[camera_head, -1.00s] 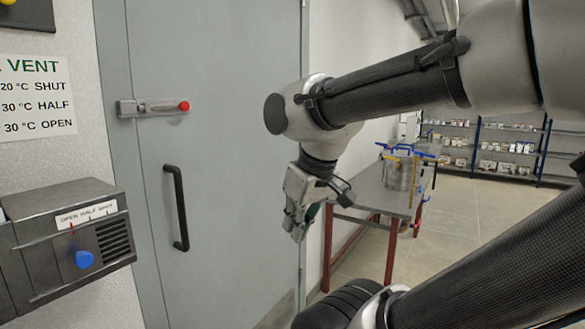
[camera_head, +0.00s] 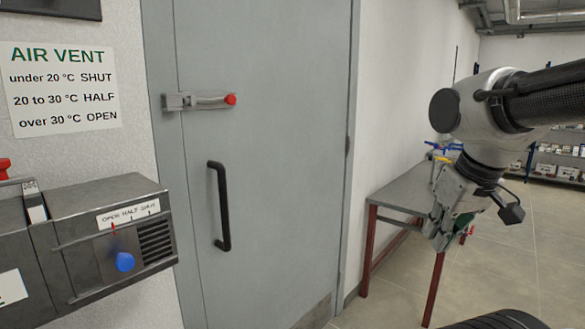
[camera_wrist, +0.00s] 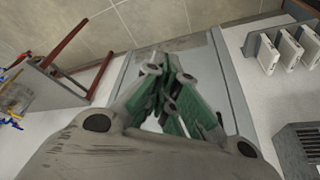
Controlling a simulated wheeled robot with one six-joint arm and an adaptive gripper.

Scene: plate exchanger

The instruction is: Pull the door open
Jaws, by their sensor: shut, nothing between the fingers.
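The grey door (camera_head: 275,185) stands closed in its frame in the head view. A black vertical bar handle (camera_head: 220,205) is on its left side. Above the handle, a metal latch with a red knob (camera_head: 231,99) spans the door's left edge and the frame. My gripper (camera_head: 432,240) hangs to the right of the door, in front of the metal table, well away from the handle and touching nothing that I can see. In the wrist view its green-padded fingers (camera_wrist: 172,98) are together and empty, with part of the door behind them.
Left of the door, a grey vent box (camera_head: 120,235) with a blue knob juts from the wall below an AIR VENT sign (camera_head: 62,90). A metal table (camera_head: 400,195) with red legs stands right of the door. Shelves (camera_head: 560,155) line the back. Floor between is clear.

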